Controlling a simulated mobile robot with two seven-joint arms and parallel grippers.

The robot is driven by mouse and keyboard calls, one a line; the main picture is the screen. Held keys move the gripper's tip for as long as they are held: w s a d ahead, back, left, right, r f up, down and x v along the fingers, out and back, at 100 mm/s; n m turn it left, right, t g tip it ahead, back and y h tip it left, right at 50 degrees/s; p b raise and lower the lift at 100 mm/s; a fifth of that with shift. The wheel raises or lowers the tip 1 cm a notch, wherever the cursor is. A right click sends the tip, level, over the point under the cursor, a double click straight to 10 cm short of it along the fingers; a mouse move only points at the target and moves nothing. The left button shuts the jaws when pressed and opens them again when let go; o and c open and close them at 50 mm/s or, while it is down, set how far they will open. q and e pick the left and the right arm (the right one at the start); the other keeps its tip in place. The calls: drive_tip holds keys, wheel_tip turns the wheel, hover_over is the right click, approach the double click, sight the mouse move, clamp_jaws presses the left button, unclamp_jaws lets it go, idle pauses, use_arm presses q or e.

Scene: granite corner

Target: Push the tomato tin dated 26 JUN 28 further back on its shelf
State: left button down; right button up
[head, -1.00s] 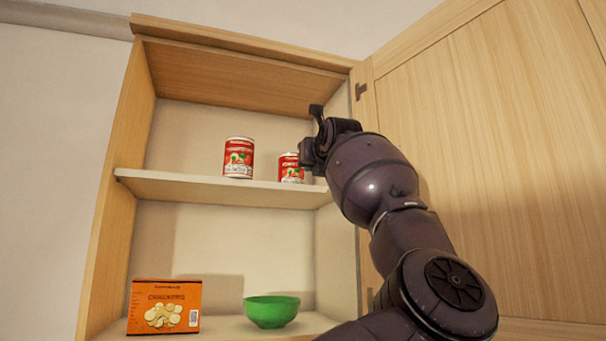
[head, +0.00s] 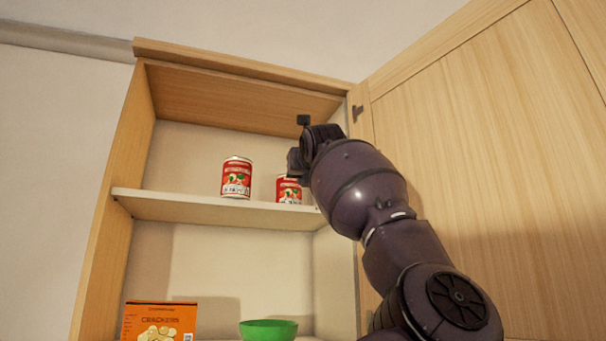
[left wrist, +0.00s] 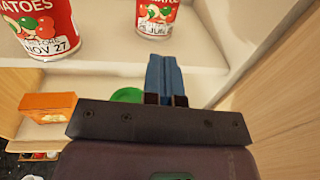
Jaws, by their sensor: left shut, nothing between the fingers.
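Two red tomato tins stand upright on the upper shelf (head: 220,208). The right tin (head: 283,192) shows a date with "JUN" in the left wrist view (left wrist: 157,14); the rest is too small or cut off. The left tin (head: 237,178) reads "NOV 27" in the left wrist view (left wrist: 45,28). My left gripper (head: 297,162) is in front of the right tin, covering part of its right side. In the left wrist view its blue fingers (left wrist: 165,78) are shut and empty, pointing towards the JUN tin. Whether they touch it is unclear. My right gripper is not in view.
The lower shelf holds an orange cracker box (head: 160,322) at the left and a green bowl (head: 268,330). The open cupboard door (head: 480,150) is on the right, behind my arm. The left tin stands close beside the right one.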

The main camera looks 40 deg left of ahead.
sight(291, 192)
use_arm(q)
drive_tip(key=p+x, duration=0.3)
drive_tip(key=x, duration=0.7)
drive_tip(key=shift+s+a+r+p, duration=0.1)
drive_tip(key=shift+r+p, duration=0.05)
drive_tip(key=shift+p, duration=0.2)
drive_tip(key=shift+w+a, duration=0.2)
drive_tip(key=shift+a, duration=0.1)
drive_tip(key=shift+w+a, duration=0.15)
drive_tip(key=shift+a, duration=0.05)
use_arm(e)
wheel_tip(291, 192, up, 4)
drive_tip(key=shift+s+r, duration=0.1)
use_arm(q)
drive_tip(key=shift+a, duration=0.1)
